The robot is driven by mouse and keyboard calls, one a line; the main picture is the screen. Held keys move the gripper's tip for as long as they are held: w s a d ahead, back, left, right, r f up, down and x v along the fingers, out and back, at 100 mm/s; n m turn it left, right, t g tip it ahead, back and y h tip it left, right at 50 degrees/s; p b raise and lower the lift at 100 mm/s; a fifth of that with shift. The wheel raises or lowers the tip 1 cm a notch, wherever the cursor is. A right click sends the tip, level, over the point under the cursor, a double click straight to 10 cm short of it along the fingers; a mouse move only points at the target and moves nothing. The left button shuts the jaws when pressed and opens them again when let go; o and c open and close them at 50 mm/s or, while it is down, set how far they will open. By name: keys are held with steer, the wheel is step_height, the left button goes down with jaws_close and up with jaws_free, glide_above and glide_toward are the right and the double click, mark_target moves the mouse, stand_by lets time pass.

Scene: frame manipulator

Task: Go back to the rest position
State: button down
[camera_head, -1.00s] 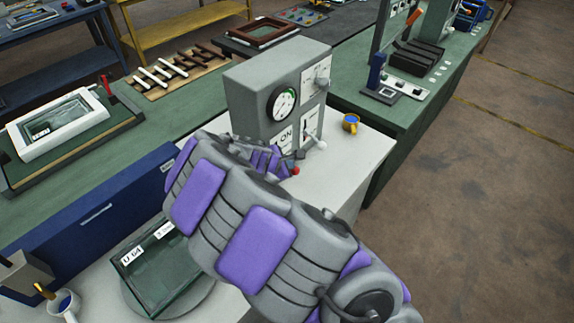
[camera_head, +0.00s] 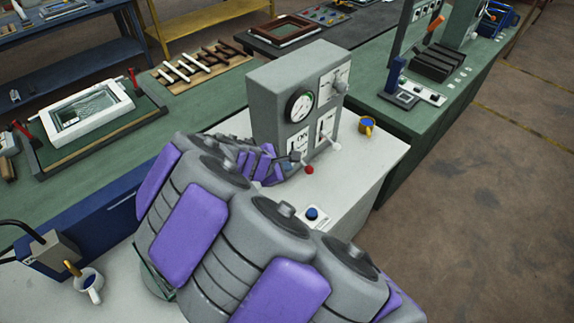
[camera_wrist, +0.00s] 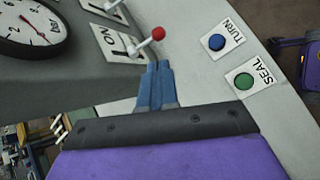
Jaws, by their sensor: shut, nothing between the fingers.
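My gripper (camera_wrist: 157,85) shows in the wrist view with its two blue fingers together and nothing between them. Its tips are close to a lever with a red ball knob (camera_wrist: 159,33) beside an "ON" plate (camera_wrist: 122,45). I cannot tell whether they touch it. In the head view my purple and grey arm reaches toward the front of a grey machine box (camera_head: 270,95), and the fingers are mostly hidden by the arm. The red knob (camera_head: 309,170) shows just right of the arm's end.
A dial gauge (camera_head: 299,105) and other levers are on the box. A blue TURN button (camera_wrist: 217,42) and a green SEAL button (camera_wrist: 243,81) lie on the white table (camera_head: 385,160).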

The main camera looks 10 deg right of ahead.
steer(key=shift+a, duration=0.1)
steer(key=s+d+r+m+g+y+b, duration=0.1)
steer(key=s+d+r+m+g, duration=0.15)
steer(key=s+d+m, duration=0.35)
steer(key=s+d+r+m+g, duration=0.25)
steer(key=s+d+m, duration=0.25)
steer(key=s, duration=0.4)
steer(key=s+a+r+m+g+y, duration=0.1)
steer(key=s+a+m+y, duration=0.1)
steer(key=s, duration=0.7)
steer(key=s+a+r+m+g+y+b, duration=0.1)
steer(key=s+m, duration=0.4)
steer(key=s, duration=0.5)
steer(key=a+y, duration=0.1)
steer(key=y, duration=0.1)
steer(key=shift+s+a+m+g+y, duration=0.3)
steer(key=shift+a, duration=0.05)
